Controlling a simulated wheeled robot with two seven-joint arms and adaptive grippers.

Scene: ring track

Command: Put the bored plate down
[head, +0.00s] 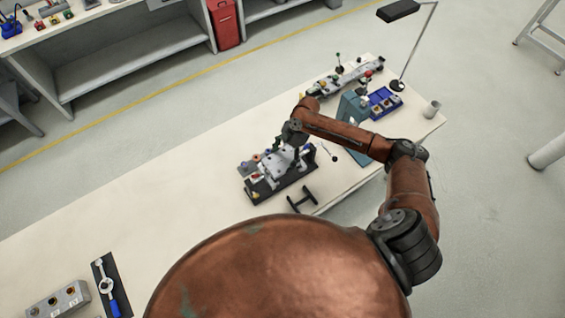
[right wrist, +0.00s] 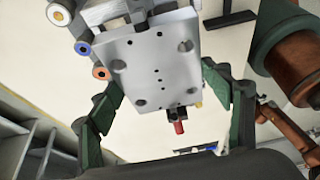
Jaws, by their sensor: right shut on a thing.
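The bored plate (right wrist: 158,68) is a light grey block with several small holes, seen broadside in the right wrist view. My right gripper (right wrist: 160,84) is shut on it, with a green finger at each side. In the head view, the right gripper (head: 288,140) is over the middle of the bench and the grey plate (head: 284,160) shows just below it. The plate is above or against a dark-based fixture (head: 282,190) with coloured parts; I cannot tell whether they touch. My left gripper is out of view.
A black H-shaped piece (head: 301,200) lies in front of the fixture. A teal upright piece (head: 352,127), a blue tray (head: 383,104), a lamp (head: 398,10) and a cup (head: 431,109) stand further right.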

